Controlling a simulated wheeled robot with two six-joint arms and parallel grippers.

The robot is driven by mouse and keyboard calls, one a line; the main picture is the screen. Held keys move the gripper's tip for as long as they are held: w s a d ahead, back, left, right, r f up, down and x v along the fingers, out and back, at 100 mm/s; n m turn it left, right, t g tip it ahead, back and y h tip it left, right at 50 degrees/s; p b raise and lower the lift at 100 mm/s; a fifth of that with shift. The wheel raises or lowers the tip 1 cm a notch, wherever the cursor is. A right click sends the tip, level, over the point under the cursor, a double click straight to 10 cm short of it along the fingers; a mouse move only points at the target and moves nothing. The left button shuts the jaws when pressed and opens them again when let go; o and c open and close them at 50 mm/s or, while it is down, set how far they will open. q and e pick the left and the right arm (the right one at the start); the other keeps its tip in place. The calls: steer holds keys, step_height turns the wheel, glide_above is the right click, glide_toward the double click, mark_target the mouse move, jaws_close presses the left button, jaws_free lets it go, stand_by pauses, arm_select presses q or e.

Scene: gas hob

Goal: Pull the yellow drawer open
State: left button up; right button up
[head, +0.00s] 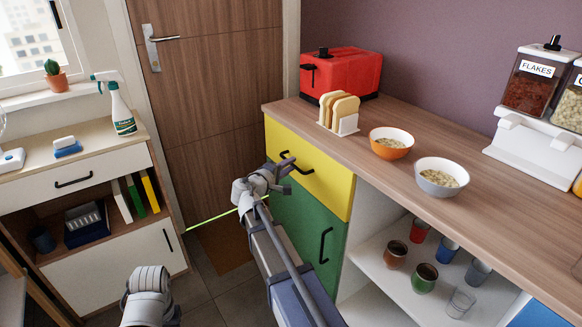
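The yellow drawer (335,188) is at the top of the counter's left end, above a green door (305,228). Its front looks flush with the cabinet, so it appears closed. Its dark bar handle (302,168) is partly covered by my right gripper (287,174). The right gripper is at the drawer front, by the handle's left part. Its fingers look spread apart, with nothing visibly clamped; whether they touch the handle I cannot tell. Only a pale part of my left arm shows at the bottom; the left gripper is not in view.
A red toaster (340,73), a toast rack (340,113) and two bowls (391,142) stand on the counter (470,180) above. Several cups (396,254) stand on the open shelf to the right. A white cabinet (110,275) is at left, with floor between.

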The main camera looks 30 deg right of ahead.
steer(key=shift+x, duration=0.8)
steer(key=shift+c, duration=0.2)
jaws_close()
stand_by(0.8)
